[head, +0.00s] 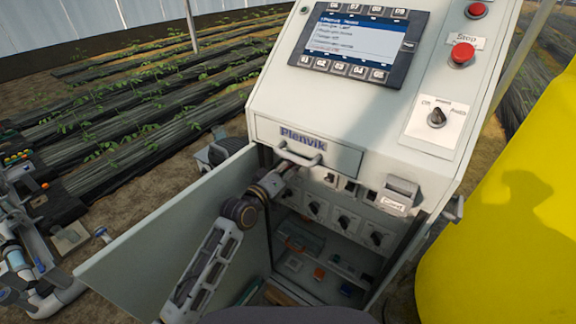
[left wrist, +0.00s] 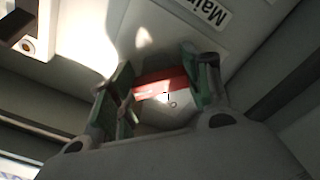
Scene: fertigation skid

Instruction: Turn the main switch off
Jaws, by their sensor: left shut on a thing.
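The main switch shows in the left wrist view as a red handle (left wrist: 160,84) on a pale round body, below a label (left wrist: 208,12) that reads "Mai…". My left gripper (left wrist: 162,90) is shut on the red handle, one green-padded finger on each side. In the head view my left arm reaches into the open compartment under the drawer front, and the left gripper (head: 286,168) is partly hidden by the cabinet's upper edge. The main switch is hidden there. My right gripper is in neither view.
The cabinet door (head: 165,240) stands open to the left. Inside are several black rotary knobs (head: 343,222) and a hinged cover (head: 399,192). Above are a drawer handle (head: 301,156), a screen (head: 350,40), a red stop button (head: 462,53) and a selector (head: 437,117). A yellow tank (head: 505,235) stands right.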

